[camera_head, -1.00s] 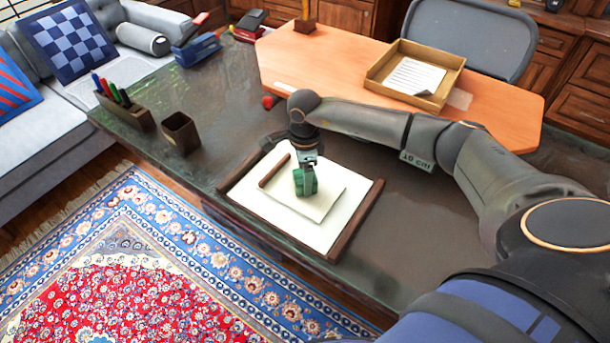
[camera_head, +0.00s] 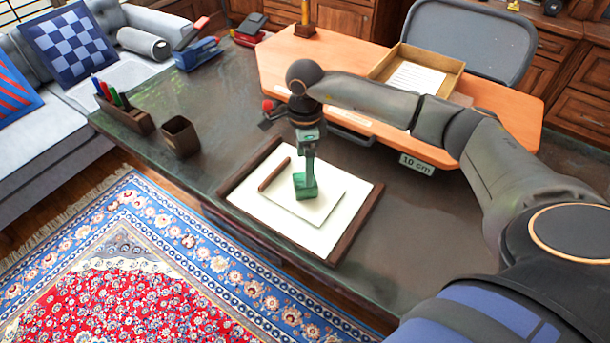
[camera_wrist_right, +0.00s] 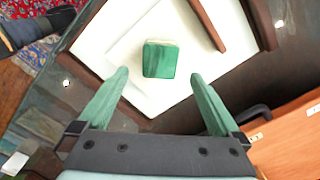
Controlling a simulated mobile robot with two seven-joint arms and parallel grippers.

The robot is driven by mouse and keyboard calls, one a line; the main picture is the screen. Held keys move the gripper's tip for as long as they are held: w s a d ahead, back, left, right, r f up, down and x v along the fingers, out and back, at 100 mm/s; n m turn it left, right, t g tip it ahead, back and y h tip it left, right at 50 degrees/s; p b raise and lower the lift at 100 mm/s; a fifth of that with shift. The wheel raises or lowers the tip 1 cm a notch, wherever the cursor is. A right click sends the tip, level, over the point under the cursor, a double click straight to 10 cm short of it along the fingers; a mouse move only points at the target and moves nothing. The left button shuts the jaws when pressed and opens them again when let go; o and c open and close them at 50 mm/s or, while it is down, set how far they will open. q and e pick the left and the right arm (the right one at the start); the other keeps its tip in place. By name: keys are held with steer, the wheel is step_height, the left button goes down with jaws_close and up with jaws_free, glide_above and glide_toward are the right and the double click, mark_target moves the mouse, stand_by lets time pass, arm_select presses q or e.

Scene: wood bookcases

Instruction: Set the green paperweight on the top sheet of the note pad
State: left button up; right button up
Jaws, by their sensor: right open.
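The green paperweight (camera_head: 305,190), a small block, sits on the white top sheet of the note pad (camera_head: 325,200). It also shows on the pad in the right wrist view (camera_wrist_right: 160,60). The pad lies on a larger white desk blotter (camera_head: 310,236) with dark side rails. My right gripper (camera_head: 308,172) is just above the paperweight. In the wrist view my right gripper (camera_wrist_right: 159,76) has its two green fingers wide apart, with nothing between them, and the paperweight lies beyond the tips. My left gripper is not in view.
A brown bar (camera_head: 274,174) lies on the pad beside the paperweight. A pen holder (camera_head: 122,108) and an empty dark cup (camera_head: 181,136) stand to the left. A tray with paper (camera_head: 418,75) is on the orange desk section behind. The dark desktop right of the blotter is clear.

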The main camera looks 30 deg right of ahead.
step_height(320, 180, up, 5)
steer(key=shift+r, duration=0.2)
stand_by(0.5)
